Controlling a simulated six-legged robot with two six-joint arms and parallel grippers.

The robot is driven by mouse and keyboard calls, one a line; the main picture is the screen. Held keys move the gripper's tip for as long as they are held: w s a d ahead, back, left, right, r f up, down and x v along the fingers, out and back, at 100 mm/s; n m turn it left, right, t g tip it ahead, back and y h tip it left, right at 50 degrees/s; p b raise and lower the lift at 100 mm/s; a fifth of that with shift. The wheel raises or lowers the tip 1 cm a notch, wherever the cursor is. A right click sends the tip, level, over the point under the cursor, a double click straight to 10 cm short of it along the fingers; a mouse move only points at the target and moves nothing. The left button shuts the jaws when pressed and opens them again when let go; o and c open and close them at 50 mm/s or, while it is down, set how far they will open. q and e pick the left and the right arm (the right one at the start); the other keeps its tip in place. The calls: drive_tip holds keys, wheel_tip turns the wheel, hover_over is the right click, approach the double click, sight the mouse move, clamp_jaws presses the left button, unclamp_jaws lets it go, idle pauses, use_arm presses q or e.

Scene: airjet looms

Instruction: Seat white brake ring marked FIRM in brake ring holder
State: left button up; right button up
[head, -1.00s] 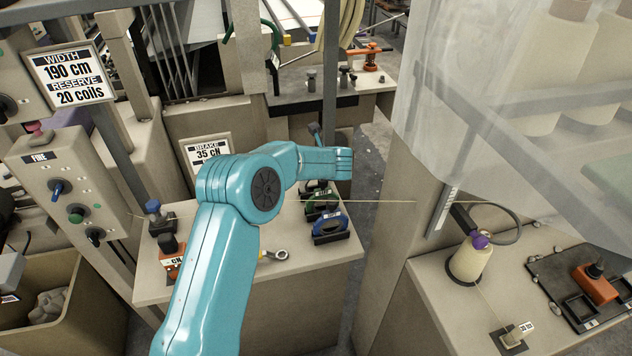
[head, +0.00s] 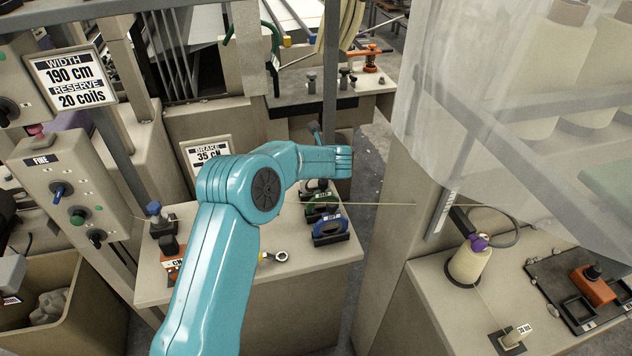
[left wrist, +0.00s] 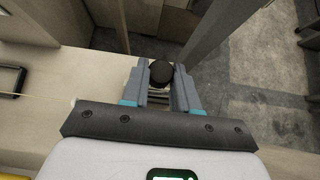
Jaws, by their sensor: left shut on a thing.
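My left gripper (left wrist: 161,70) is shut on a small piece with a round black top (left wrist: 160,73) and a pale part below it. I cannot tell whether this is the white ring; no FIRM mark is readable. In the head view my left arm reaches over the bench, and its fingers are hidden. A blue ring (head: 330,231) and a green ring (head: 321,207) stand in black bases on the bench. A dark piece with a pale edge behind them is partly covered by my arm. I cannot tell which part is the brake ring holder. My right gripper is not in view.
A thin yarn (head: 385,204) runs across the bench (head: 300,300). A ring spanner (head: 278,257), an orange block (head: 172,265) and a blue-knobbed bracket (head: 158,222) are on the bench. A brake card (head: 208,158) reads 35 cN. A yarn cone (head: 469,262) stands right.

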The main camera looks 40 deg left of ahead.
use_arm(q)
drive_tip(key=shift+r+p, duration=2)
drive_tip(key=shift+r, duration=1.05)
drive_tip(key=shift+f, duration=0.1)
